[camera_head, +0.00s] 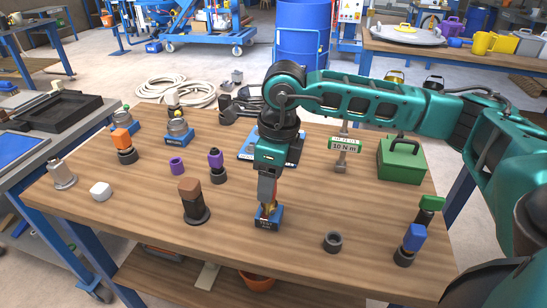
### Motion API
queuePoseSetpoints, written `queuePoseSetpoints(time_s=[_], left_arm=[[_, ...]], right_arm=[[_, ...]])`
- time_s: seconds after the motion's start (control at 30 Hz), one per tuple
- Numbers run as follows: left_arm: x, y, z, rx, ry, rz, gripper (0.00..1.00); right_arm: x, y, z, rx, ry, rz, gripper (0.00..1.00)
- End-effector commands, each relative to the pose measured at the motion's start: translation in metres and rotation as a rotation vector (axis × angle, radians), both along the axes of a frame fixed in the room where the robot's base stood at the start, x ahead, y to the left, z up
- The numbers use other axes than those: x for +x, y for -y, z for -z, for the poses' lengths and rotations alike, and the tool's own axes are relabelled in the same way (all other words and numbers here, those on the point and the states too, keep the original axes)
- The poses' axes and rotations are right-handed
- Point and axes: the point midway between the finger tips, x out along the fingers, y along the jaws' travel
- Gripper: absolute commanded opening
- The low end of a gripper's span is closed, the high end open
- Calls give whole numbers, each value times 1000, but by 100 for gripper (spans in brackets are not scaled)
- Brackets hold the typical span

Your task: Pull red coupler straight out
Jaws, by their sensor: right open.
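My right gripper (267,208) points straight down over a small blue block stand (267,221) near the middle front of the wooden table. Its fingers are open around a small red and gold piece on top of the stand, which looks like the red coupler (265,211). The fingers hide most of that piece, so I cannot tell whether they touch it. The piece appears upright on the stand. My left gripper does not show.
A brown block on a dark base (190,195) stands left of the stand. A dark ring (332,241) lies to the right. Blue (414,236) and green (432,203) capped fittings stand at the right edge.

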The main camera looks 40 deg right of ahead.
Motion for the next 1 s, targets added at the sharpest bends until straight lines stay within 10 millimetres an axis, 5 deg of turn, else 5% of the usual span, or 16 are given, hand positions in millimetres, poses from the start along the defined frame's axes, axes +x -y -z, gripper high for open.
queuePoseSetpoints(time_s=[0.23,0.63,1.0], left_arm=[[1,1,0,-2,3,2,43],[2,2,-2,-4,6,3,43],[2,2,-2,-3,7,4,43]], right_arm=[[2,-3,32,2,-2,-1,60],[3,-4,38,2,0,-2,60],[3,-4,38,2,0,-1,25]])
